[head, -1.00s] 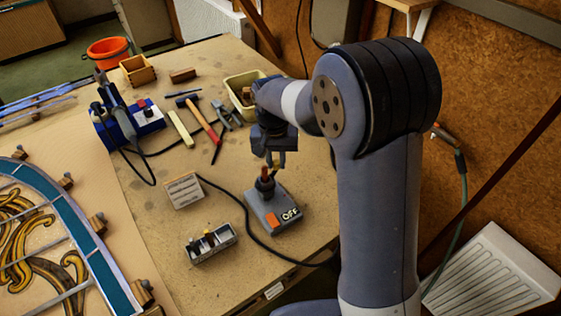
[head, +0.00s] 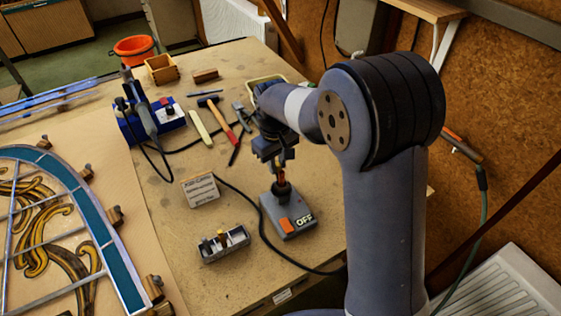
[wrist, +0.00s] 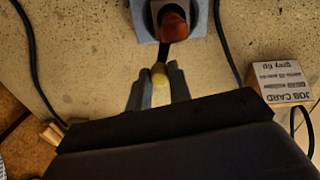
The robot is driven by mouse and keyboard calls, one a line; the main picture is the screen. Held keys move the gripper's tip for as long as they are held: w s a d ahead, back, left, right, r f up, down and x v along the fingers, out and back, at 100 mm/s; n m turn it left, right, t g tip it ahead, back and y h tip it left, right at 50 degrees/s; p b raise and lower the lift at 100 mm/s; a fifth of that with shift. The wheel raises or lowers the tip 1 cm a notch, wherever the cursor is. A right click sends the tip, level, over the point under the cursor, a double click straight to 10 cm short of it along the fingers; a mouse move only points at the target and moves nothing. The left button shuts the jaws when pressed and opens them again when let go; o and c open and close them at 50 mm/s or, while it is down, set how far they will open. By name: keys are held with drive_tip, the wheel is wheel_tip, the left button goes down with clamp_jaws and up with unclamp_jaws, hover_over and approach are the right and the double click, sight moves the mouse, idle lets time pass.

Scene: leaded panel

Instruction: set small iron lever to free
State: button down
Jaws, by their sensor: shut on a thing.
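The small iron lever (head: 281,187) stands up from a grey box (head: 268,207) with an orange button and an OFF label. It has a dark collar and a reddish-brown part. In the wrist view the reddish-brown part (wrist: 174,25) sits in a black ring, with a dark shaft running to a yellowish piece (wrist: 159,76). My gripper (head: 282,172) is above the box, at the lever's upper end. In the wrist view my gripper (wrist: 158,88) has its fingers closed on the yellowish piece. I read no "free" marking; the fingers partly hide the top.
A dark cable curves around the box. A hammer (head: 215,115), a blue unit (head: 152,120) and a pale tub lie farther back. A leaded panel (head: 75,215) fills the left.

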drive_tip(key=shift+a+n, duration=0.15)
drive_tip(key=shift+n, duration=0.15)
drive_tip(key=c, duration=1.3)
unclamp_jaws()
wheel_tip(320, 180, up, 11)
drive_tip(key=b, duration=0.1)
drive_tip(key=shift+s+a, duration=0.15)
drive_tip(key=shift+s, duration=0.05)
drive_tip(key=shift+f, duration=0.25)
drive_tip(key=f, duration=0.5)
drive_tip(key=f+p, duration=0.1)
drive_tip(key=f, duration=0.4)
drive_tip(key=shift+w+d+f, duration=0.15)
drive_tip(key=shift+d+f, duration=0.05)
drive_tip(key=shift+f, duration=0.1)
